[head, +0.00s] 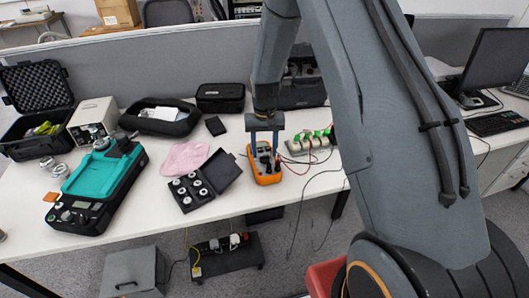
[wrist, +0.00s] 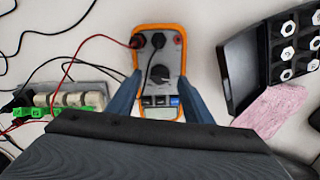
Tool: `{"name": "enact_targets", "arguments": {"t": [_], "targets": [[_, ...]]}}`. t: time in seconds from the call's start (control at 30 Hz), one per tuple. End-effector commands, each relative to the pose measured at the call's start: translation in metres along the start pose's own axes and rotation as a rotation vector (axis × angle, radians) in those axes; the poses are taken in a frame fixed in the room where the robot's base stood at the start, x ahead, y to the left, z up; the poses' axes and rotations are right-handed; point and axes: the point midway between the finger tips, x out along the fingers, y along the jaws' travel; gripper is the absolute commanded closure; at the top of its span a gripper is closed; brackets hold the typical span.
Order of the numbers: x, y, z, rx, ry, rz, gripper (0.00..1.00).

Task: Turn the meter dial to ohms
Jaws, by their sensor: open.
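The orange and grey meter (head: 266,177) lies on the white table, below my gripper in the head view. In the wrist view the meter (wrist: 160,97) shows its black dial (wrist: 160,74) near the middle of its face. Red and black leads are plugged into its far end. My gripper (wrist: 160,80) is open, with one finger on each side of the meter's lower part and the dial between and just beyond the fingertips. In the head view my gripper (head: 264,152) hides part of the meter. I cannot tell whether the fingers touch it or what the dial points to.
An open black case of metal fittings (head: 190,190) lies left of the meter, with a pink cloth (head: 185,158) behind it. Leads (head: 305,172) cross the table right of the meter.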

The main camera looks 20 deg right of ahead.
Motion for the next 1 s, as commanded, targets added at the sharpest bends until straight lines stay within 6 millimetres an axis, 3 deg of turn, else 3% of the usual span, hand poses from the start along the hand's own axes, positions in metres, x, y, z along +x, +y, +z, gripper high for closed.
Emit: {"name": "enact_targets", "arguments": {"t": [0.2, 0.53, 0.57, 0.8, 1.0], "targets": [[0.018, 0.0, 0.0, 0.0, 0.0, 0.0, 0.54], [0.022, 0.0, 0.0, 0.0, 0.001, 0.0, 0.54], [0.022, 0.0, 0.0, 0.0, 0.001, 0.0, 0.56], [0.022, 0.0, 0.0, 0.0, 0.001, 0.0, 0.94], [0.022, 0.0, 0.0, 0.013, 0.001, 0.0, 0.95]]}}
